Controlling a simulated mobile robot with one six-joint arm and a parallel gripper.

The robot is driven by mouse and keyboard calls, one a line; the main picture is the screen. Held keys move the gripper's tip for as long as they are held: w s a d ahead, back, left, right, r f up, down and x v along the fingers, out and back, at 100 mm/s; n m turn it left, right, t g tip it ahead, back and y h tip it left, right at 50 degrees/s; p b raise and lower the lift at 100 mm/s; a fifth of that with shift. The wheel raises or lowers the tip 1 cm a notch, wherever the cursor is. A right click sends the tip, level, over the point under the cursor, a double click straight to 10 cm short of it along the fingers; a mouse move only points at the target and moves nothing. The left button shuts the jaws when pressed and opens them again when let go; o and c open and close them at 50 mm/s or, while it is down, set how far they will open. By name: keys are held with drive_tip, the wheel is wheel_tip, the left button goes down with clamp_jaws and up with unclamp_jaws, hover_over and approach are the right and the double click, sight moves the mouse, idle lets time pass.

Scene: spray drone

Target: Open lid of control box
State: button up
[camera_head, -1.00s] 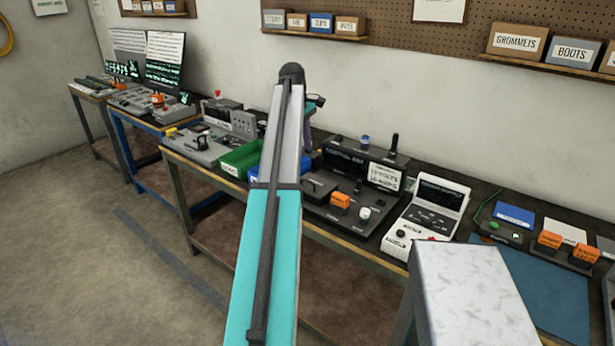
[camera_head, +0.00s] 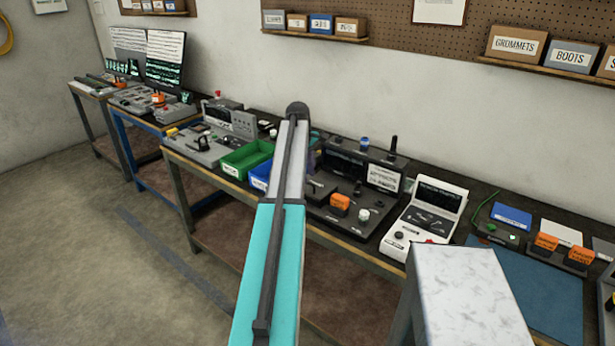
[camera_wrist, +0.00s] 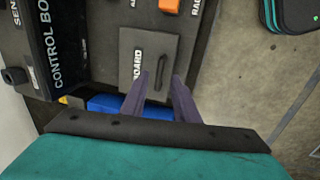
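The control box is the dark box on the bench, seen in the head view (camera_head: 345,215) right of my arm. In the wrist view its sloped panel (camera_wrist: 62,50) reads "CONTROL BO". A flat grey lid (camera_wrist: 138,42) labelled "BOARD" lies shut on it, with a small dark bar handle (camera_wrist: 162,68). My gripper (camera_wrist: 161,80) is open, its two purple fingers pointing at the lid, one on each side of the handle in the picture. I cannot tell whether they touch it. In the head view my arm hides the gripper.
An orange block (camera_head: 340,201) sits on the box. A blue bin (camera_head: 259,178) and a green bin (camera_head: 246,158) stand left of it. A white console (camera_head: 425,215) stands to its right. Open floor lies in front of the bench.

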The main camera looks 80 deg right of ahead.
drive_tip(key=shift+s+d+f, duration=0.1)
drive_tip(key=shift+d+f, duration=0.1)
drive_tip(key=shift+f, duration=0.95)
